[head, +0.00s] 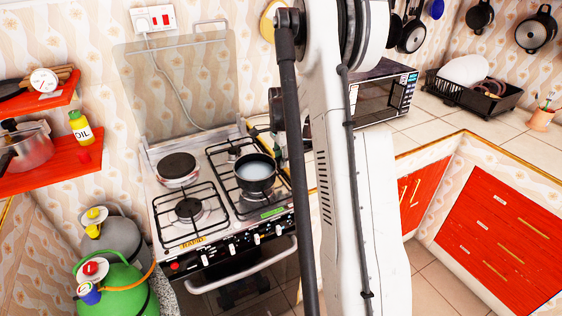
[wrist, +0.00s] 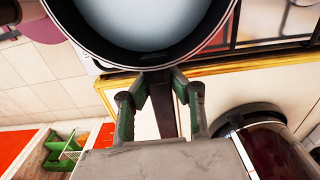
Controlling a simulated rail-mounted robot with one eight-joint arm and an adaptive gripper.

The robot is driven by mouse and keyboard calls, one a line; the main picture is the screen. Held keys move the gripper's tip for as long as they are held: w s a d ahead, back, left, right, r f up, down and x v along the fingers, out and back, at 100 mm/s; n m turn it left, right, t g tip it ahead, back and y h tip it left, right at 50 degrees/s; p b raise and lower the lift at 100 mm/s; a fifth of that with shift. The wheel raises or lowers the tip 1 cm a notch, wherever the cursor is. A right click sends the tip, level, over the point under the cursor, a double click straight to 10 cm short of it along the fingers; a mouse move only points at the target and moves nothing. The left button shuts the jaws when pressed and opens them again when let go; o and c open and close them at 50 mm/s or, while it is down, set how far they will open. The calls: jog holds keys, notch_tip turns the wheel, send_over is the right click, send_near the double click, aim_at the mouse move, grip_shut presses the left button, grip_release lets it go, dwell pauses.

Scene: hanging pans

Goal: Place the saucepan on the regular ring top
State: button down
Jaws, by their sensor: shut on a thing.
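The saucepan (head: 256,174), dark outside with a pale inside, is over the right-hand grates of the stove (head: 224,262). I cannot tell whether it rests on the grate or hangs just above it. In the wrist view the saucepan (wrist: 150,28) fills the top, roughly level. My gripper (wrist: 160,84) is shut on its dark handle (wrist: 164,112). In the head view my arm hides most of the gripper and handle. The stove top shows a bare gas ring (head: 189,208) at front left and a solid dark round plate (head: 177,167) at back left.
The glass stove lid (head: 178,90) stands raised behind. A microwave (head: 376,98) is on the counter to the right. A red shelf (head: 50,172) with a pressure cooker (head: 24,146) and an oil bottle (head: 81,127) is on the left. Gas cylinders (head: 115,285) stand at front left.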

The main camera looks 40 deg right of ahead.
jog(key=shift+f, duration=0.15)
jog(key=shift+f, duration=0.2)
jog(key=c, duration=1.7)
grip_release()
jog(key=shift+o, duration=0.2)
jog(key=shift+r, duration=0.15)
